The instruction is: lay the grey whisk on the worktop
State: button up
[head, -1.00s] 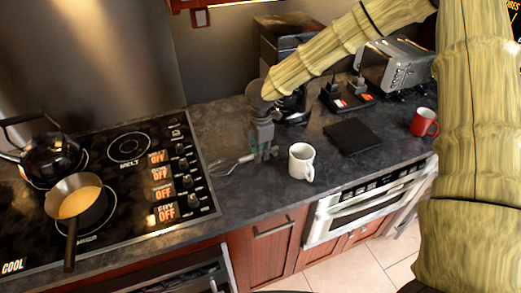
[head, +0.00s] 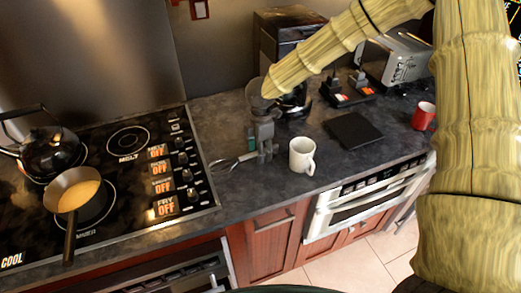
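The grey whisk (head: 232,162) is low over the worktop (head: 240,191), between the cooktop and the white mug. Its wire loops point left toward the cooktop edge, and its handle end runs in at my gripper. My gripper (head: 262,156) points down, with its fingertips close to the worktop surface just left of the white mug (head: 302,155). The fingers hide the whisk's handle end. I cannot tell whether they are closed on it, nor whether the whisk touches the worktop.
The cooktop (head: 200,209) with a pan (head: 64,203) and a kettle (head: 50,152) is at left. A dark square board (head: 353,131), a red mug (head: 423,116), a toaster (head: 393,62) and a coffee machine (head: 283,40) stand right and behind. Worktop in front of the whisk is clear.

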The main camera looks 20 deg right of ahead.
jog(key=shift+o, duration=0.2)
jog(key=o, duration=0.5)
